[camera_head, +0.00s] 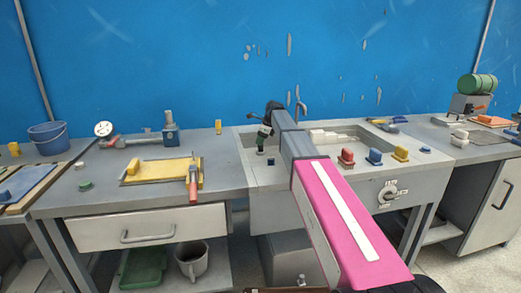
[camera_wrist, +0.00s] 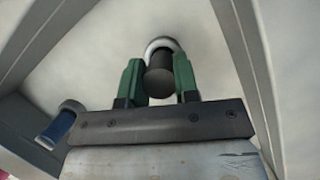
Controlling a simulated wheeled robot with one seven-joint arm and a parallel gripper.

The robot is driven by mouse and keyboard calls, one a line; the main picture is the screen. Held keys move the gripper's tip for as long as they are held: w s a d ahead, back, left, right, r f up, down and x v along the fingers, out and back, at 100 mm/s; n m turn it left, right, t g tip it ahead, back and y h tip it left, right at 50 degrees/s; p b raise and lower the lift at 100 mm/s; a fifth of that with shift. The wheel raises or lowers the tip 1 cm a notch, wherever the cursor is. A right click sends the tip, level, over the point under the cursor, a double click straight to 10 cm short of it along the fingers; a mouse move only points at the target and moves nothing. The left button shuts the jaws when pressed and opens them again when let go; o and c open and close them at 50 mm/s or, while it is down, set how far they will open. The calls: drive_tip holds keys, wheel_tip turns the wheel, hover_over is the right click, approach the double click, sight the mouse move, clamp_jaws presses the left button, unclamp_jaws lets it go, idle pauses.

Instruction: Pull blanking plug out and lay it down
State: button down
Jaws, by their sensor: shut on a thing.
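My gripper (camera_wrist: 158,66) has its two green fingers closed on the sides of a dark cylindrical blanking plug (camera_wrist: 160,83) in the wrist view. A pale metal ring (camera_wrist: 163,43) shows around the far end of the plug, on a whitish surface. I cannot tell whether the plug is seated in the ring or just clear of it.
A blue plug in a metal ring (camera_wrist: 58,127) is close by. Red (camera_head: 346,158), blue (camera_head: 375,157) and yellow (camera_head: 400,153) knobs stand right of my arm. A yellow board (camera_head: 160,171) with a red-handled tool (camera_head: 193,188) lies left; bare bench (camera_head: 225,178) separates it from the mould.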

drive_tip(key=shift+r, duration=1.15)
drive_tip(key=shift+r, duration=2)
